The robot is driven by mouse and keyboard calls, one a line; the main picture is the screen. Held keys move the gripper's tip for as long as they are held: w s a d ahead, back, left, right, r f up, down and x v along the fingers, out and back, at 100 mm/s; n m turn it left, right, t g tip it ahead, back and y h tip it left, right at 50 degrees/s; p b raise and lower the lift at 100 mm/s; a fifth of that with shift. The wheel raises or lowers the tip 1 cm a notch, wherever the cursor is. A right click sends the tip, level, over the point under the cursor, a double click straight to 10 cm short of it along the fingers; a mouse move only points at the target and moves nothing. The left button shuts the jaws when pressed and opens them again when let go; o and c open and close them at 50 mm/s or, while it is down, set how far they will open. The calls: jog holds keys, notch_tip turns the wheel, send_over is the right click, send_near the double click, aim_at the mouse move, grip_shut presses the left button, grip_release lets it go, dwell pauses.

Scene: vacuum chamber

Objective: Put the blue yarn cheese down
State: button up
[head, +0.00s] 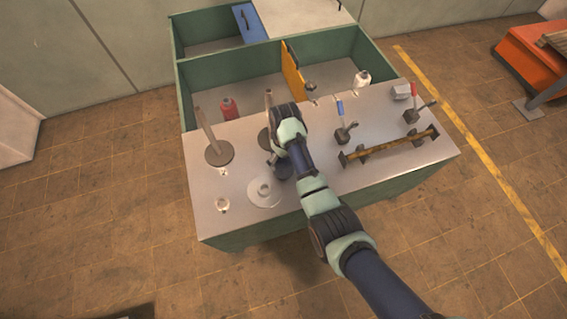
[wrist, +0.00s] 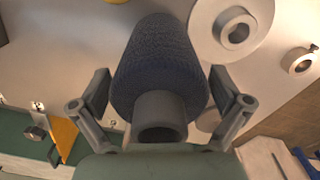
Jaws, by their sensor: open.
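The blue yarn cheese (wrist: 160,65) is a dark blue wound body with a grey tube end facing the wrist camera. My gripper (wrist: 160,88) is open, with one finger on each side of it; a gap shows at the right finger. In the head view my gripper (head: 278,162) is low over the front middle of the grey worktop (head: 330,185), and the yarn cheese (head: 284,170) is mostly hidden by the arm. Its contact with the worktop is hard to make out. A pale round disc with a hub (head: 264,192) lies just in front.
A post on a dark base (head: 217,150) stands at left, and another post (head: 268,105) stands behind my gripper. Blue and red levers (head: 341,110) and a brass bar (head: 390,146) are at right.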

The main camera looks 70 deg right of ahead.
jog(key=shift+f, duration=0.15)
jog(key=c, duration=1.3)
notch_tip(320, 180, up, 20)
jog(key=p, duration=1)
